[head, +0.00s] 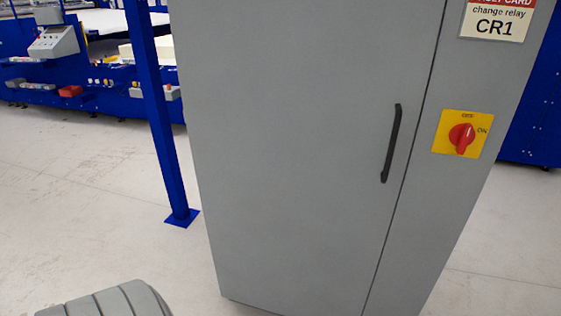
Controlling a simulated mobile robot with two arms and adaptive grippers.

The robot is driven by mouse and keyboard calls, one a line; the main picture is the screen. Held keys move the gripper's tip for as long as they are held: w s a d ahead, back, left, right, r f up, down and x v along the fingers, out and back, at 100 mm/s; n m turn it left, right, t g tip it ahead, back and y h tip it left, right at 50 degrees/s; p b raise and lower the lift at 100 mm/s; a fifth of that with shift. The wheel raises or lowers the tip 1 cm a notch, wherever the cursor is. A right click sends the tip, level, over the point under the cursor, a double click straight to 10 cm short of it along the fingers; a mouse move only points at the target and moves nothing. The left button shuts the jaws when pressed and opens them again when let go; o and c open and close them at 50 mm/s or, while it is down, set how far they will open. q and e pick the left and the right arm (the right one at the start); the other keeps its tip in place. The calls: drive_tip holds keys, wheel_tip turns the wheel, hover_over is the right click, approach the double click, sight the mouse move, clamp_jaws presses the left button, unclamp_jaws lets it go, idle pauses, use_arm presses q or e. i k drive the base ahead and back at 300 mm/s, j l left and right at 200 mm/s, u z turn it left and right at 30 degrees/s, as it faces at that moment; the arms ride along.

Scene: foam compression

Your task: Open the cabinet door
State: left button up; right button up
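The grey cabinet door (290,150) fills the middle of the head view and is shut, with a thin dark seam along its right edge. A black vertical bar handle (392,143) sits on the door near that seam. To the right of the seam, the fixed panel carries a red rotary switch (461,137) on a yellow plate marked OFF and ON. Neither gripper shows in the head view, and nothing touches the handle.
A blue post (152,100) with a floor plate stands left of the cabinet. Blue machinery with a control box (54,42) lies behind it. A white sign (496,25) reads CR1. Pale floor (90,190) is clear at the left. A grey ribbed rounded part shows at lower left.

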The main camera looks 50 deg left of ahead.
sight(303, 117)
drive_tip(key=u, duration=1.4)
